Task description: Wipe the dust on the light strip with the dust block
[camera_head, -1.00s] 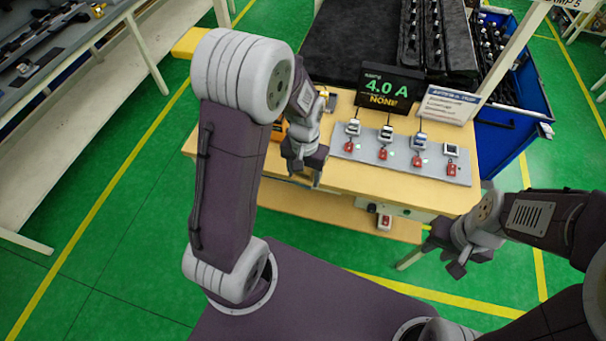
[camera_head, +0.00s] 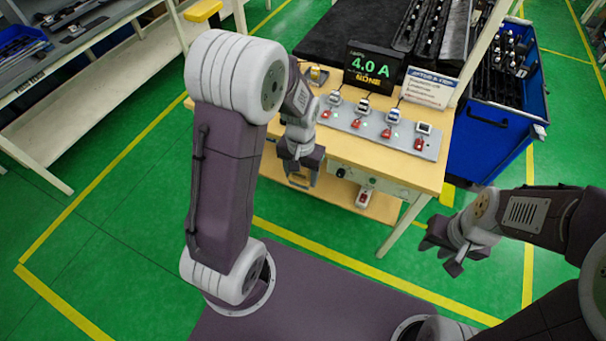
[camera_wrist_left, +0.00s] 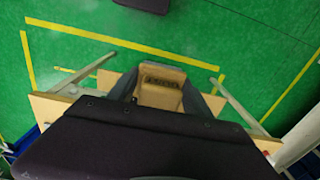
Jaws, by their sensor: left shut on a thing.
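My left gripper (camera_head: 298,172) hangs in front of the near edge of the wooden bench (camera_head: 345,165), at its left part. In the left wrist view it is shut on a tan block (camera_wrist_left: 162,88) with dark marks on its face, which I take for the dust block. The block sits between the two dark fingers. My right gripper (camera_head: 441,254) is apart from the bench, over the green floor to the right, with its fingers spread and nothing seen between them. I cannot make out the light strip or any dust in these views.
A grey board (camera_head: 380,128) with several small devices and red tags lies on the bench. Behind it stand a display (camera_head: 374,66) reading 4.0 A and a white sign (camera_head: 428,88). A blue bin (camera_head: 497,120) is at the right. Green floor is free at the left.

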